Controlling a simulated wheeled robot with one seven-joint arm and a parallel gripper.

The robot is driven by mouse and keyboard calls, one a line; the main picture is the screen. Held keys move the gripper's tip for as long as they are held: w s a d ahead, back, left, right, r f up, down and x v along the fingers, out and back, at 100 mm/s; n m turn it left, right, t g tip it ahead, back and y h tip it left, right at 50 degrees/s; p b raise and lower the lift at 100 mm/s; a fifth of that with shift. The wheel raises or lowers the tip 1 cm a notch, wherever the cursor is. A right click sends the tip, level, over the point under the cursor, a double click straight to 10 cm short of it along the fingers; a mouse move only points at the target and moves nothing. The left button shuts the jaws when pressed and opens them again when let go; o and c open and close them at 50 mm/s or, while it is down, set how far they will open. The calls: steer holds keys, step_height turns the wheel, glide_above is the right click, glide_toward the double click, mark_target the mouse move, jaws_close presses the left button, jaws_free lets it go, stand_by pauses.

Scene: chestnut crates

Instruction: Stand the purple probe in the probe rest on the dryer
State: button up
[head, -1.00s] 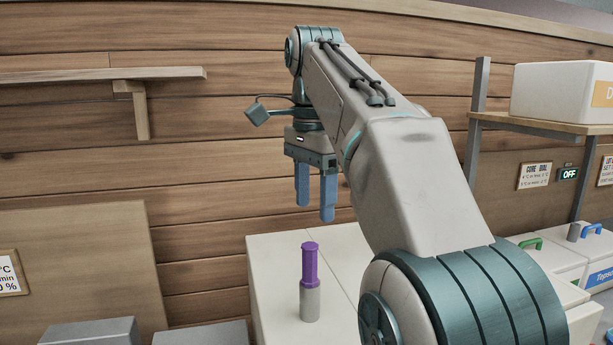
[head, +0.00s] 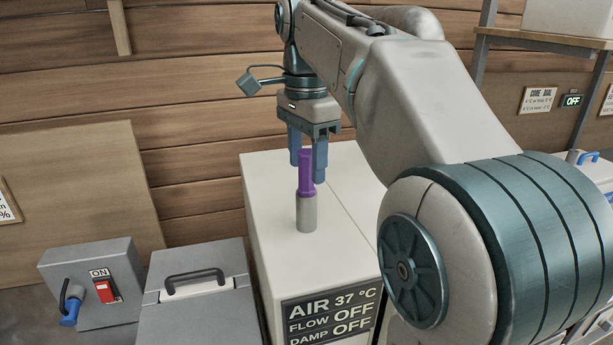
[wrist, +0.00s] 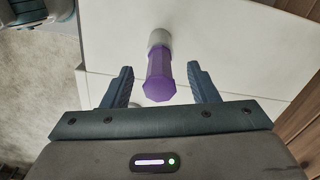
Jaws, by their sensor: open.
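The purple probe (head: 305,172) stands upright in a grey cylindrical holder, which looks like the probe rest (head: 307,214), on top of the white dryer (head: 262,200). My gripper (head: 307,172) points down with its blue fingers at the height of the probe's upper part. In the wrist view the purple probe (wrist: 160,78) lies between the two open fingers of my gripper (wrist: 162,85), with clear gaps on both sides. The grey rest (wrist: 159,38) shows beyond it. The fingers do not appear to touch the probe.
The dryer's front sign (head: 332,310) reads air 37 °C, flow off, damp off. A grey box with a red ON switch (head: 107,290) and a grey handled case (head: 198,295) stand left of the dryer. A shelf (head: 540,39) is at the upper right.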

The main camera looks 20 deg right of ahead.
steer(key=shift+f, duration=1.45)
jaws_close()
steer(key=shift+r+p, duration=0.65)
